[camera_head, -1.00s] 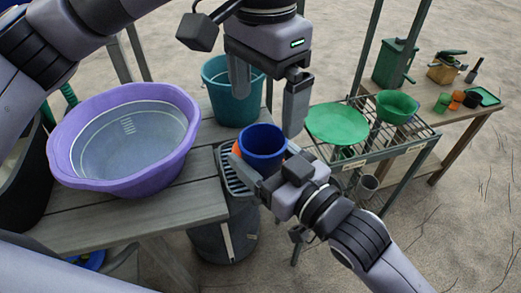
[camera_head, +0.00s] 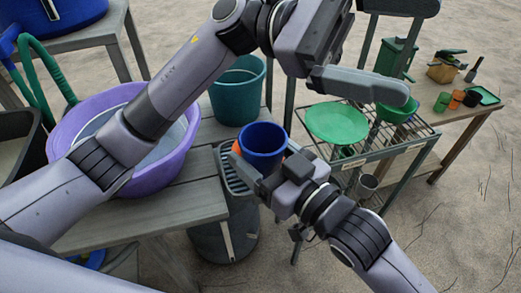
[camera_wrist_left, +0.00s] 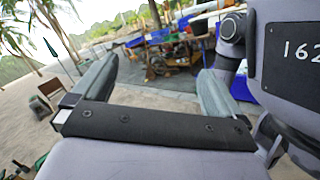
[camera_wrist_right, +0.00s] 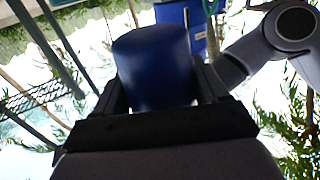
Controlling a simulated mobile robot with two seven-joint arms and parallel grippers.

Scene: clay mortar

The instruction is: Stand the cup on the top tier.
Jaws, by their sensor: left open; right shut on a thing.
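The blue cup (camera_head: 263,141) is upright in the head view, mouth up. My right gripper (camera_head: 266,165) is shut on it and holds it above the right edge of the wooden table. The cup fills the space between the fingers in the right wrist view (camera_wrist_right: 155,70). A wire-shelf rack (camera_head: 424,131) stands to the right. Its top tier carries a green plate (camera_head: 337,122) and a green bowl (camera_head: 396,113), which my left gripper partly hides. My left gripper (camera_head: 420,50) is open and empty, high over the back of the rack. Its fingers are apart in the left wrist view (camera_wrist_left: 150,85).
A purple basin (camera_head: 170,174) and a teal bucket (camera_head: 238,92) are on the wooden table (camera_head: 180,207). A dark bin (camera_head: 222,235) stands beneath the cup. A small cup (camera_head: 368,183) is low on the rack. A farther table holds a green canister (camera_head: 396,58) and small cups.

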